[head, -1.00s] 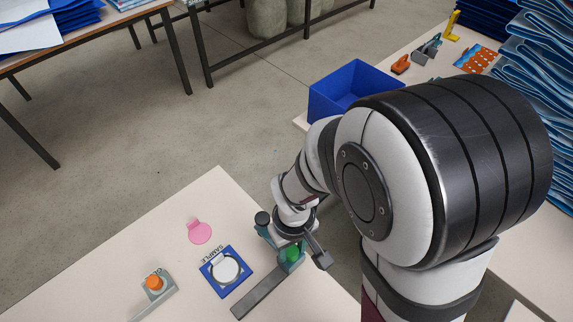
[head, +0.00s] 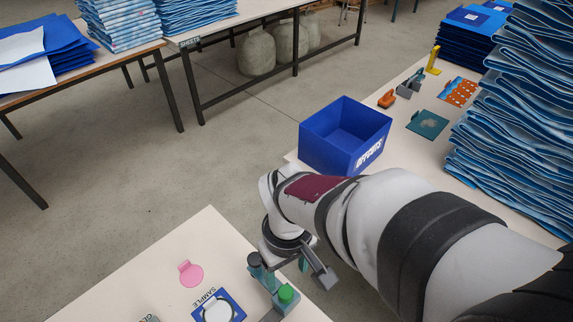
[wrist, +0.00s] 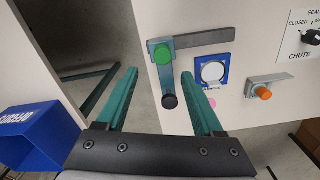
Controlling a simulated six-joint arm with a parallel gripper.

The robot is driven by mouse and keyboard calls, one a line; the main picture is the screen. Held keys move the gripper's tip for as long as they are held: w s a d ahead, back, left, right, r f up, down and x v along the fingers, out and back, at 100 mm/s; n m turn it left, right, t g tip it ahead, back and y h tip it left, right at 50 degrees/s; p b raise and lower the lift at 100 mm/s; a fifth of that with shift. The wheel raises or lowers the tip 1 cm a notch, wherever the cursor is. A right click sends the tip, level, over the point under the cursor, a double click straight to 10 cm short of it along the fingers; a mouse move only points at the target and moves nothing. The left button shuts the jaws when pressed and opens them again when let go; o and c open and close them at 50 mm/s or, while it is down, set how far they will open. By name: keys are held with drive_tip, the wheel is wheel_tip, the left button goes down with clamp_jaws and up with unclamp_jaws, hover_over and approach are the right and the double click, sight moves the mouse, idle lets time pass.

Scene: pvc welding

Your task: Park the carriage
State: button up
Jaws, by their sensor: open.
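The carriage, as I take it, is a teal block (wrist: 161,75) with a green knob (wrist: 163,54) and a black knob (wrist: 169,101). It sits at the left end of a flat grey rail (wrist: 208,39) in the wrist view, by the table edge. In the head view the teal block (head: 268,277) is at the bottom, with the rail mostly cut off. My gripper (wrist: 158,75) is open and empty, its two teal fingers apart. In the wrist view the carriage shows between the fingertips. In the head view my gripper (head: 313,268) is right of the green knob; its height is unclear.
A blue SAMPLE holder (wrist: 228,70) with a white disc, a pink tag (head: 190,273) and a grey block with an orange knob (wrist: 264,93) share the table. A blue OFFCUTS bin (head: 345,136) stands on the right table. Stacks of blue sheets (head: 520,130) rise there.

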wheel_tip(320, 180, up, 7)
drive_tip(key=s+d+f+m+y, duration=0.1)
drive_tip(key=s+d+m, duration=0.5)
drive_tip(key=s+m, duration=0.5)
drive_tip(key=shift+s+f+m+y, duration=0.15)
drive_tip(key=shift+s+m+y, duration=0.15)
drive_tip(key=shift+y, duration=0.1)
drive_tip(key=shift+d, duration=0.1)
idle(1.2)
